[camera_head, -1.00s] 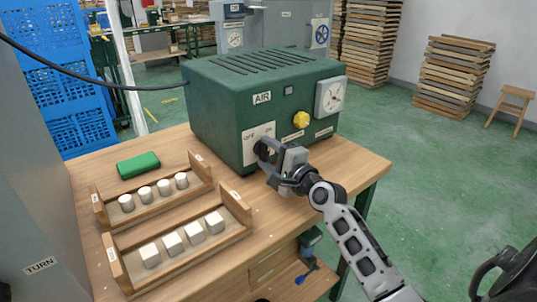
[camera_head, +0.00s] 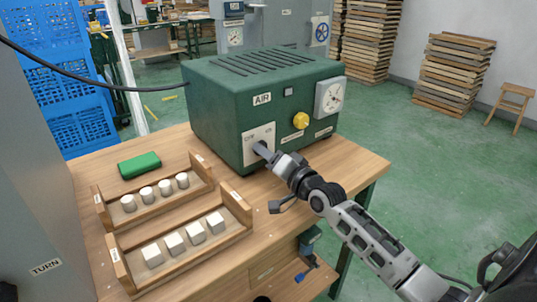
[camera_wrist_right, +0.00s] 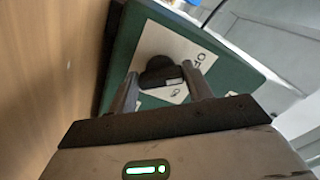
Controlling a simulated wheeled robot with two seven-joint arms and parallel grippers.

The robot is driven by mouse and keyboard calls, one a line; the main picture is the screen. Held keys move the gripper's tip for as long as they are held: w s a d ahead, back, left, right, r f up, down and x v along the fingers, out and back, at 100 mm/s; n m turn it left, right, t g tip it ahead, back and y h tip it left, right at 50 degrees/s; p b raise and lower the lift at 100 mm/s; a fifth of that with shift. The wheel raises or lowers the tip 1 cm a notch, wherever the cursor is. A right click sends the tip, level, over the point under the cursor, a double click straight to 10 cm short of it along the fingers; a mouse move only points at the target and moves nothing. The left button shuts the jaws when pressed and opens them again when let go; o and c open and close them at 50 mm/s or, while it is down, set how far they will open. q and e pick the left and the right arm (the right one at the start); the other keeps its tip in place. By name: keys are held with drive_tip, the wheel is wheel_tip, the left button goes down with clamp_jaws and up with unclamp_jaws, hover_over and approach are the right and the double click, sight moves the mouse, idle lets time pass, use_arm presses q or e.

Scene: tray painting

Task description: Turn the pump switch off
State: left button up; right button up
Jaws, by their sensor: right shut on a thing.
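The green air pump box (camera_head: 215,118), labelled AIR, stands on the wooden workbench. A white plate (camera_head: 258,131) with OFF lettering is low on its front face. In the right wrist view, the dark pump switch (camera_wrist_right: 160,72) sits on this plate, between my fingers. My right gripper (camera_head: 262,150) reaches in from the lower right and is shut on the switch; it also shows in the right wrist view (camera_wrist_right: 162,88). The gripper hides most of the switch in the head view, and which way the switch points is hard to tell. My left gripper is not in view.
A yellow knob (camera_head: 301,120) and a white gauge (camera_head: 330,97) are on the box, right of the plate. Two wooden trays (camera_head: 247,207) with white blocks and a green block (camera_head: 139,165) lie to the left. The bench's right end (camera_head: 355,168) is clear.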

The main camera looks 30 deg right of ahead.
drive_tip(key=shift+n, duration=0.6)
drive_tip(key=shift+f, duration=0.1)
drive_tip(key=o, duration=1)
